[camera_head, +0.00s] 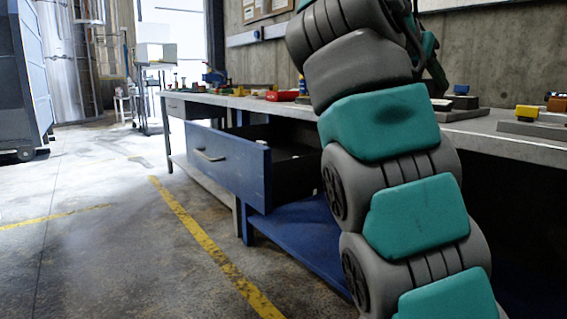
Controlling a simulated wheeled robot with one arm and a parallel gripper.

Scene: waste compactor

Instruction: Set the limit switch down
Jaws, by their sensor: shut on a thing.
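My teal and grey arm fills the right half of the head view and rises out of the top edge. A small dark and teal end part of it shows behind the upper links, above the workbench (488,137). My gripper's fingers cannot be made out there, and anything between them is hidden. I cannot pick out the limit switch with certainty. A small yellow block (527,112) sits on a grey plate on the right of the bench top.
A blue drawer (228,163) stands pulled out from the bench, left of my arm. A blue-grey container (22,85) stands far left. The floor between is open, with yellow lines (205,240).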

